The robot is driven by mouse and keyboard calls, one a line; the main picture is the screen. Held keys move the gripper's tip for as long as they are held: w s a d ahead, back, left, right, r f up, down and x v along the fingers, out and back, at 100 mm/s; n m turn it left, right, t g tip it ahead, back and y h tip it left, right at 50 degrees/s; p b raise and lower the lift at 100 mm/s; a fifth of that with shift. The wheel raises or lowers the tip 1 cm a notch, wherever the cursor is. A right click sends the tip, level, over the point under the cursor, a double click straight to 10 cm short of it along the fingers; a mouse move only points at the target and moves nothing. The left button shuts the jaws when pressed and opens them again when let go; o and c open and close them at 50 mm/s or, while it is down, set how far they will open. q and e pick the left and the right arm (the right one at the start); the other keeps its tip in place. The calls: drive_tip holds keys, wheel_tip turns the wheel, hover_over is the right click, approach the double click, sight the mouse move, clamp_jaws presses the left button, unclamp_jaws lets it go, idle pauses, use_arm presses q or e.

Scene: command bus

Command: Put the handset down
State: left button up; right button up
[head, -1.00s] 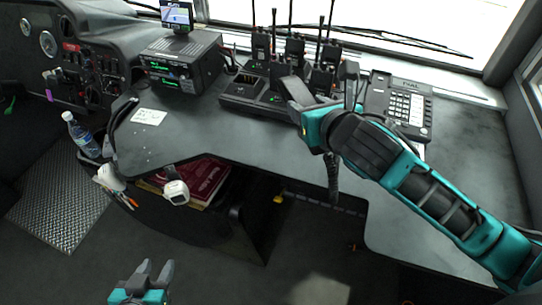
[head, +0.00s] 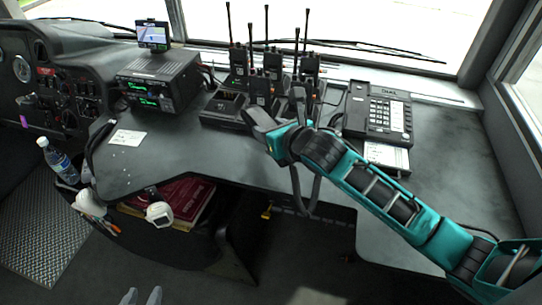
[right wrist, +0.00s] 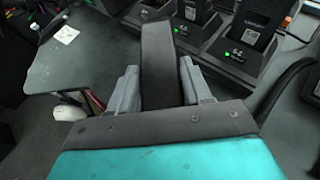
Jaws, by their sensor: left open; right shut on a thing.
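The dark handset (right wrist: 158,65) stands between the two grey fingers of my right gripper (right wrist: 160,88) in the right wrist view. In the head view my right gripper (head: 268,128) is shut on the handset (head: 257,119) above the desk, in front of the radios and left of the phone base. The arm and fingers hide part of the handset. A dark cord (head: 312,190) hangs in a loop below the right wrist. The black desk phone (head: 378,112) with its keypad sits at the right of the desk. My left gripper (head: 142,297) is open and empty at the bottom edge, mostly cut off.
Several handheld radios (head: 262,88) with tall antennas stand in chargers behind my right gripper. A radio unit (head: 158,82) with a small screen (head: 153,35) is at the left. A white paper (head: 388,155) lies before the phone. The desk (head: 205,150) has free room left of centre.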

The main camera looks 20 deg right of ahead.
wheel_tip(320, 180, down, 8)
drive_tip(key=shift+r+b, duration=0.1)
drive_tip(key=shift+b, duration=0.55)
drive_tip(key=o, duration=1.2)
drive_tip(key=shift+c, duration=0.2)
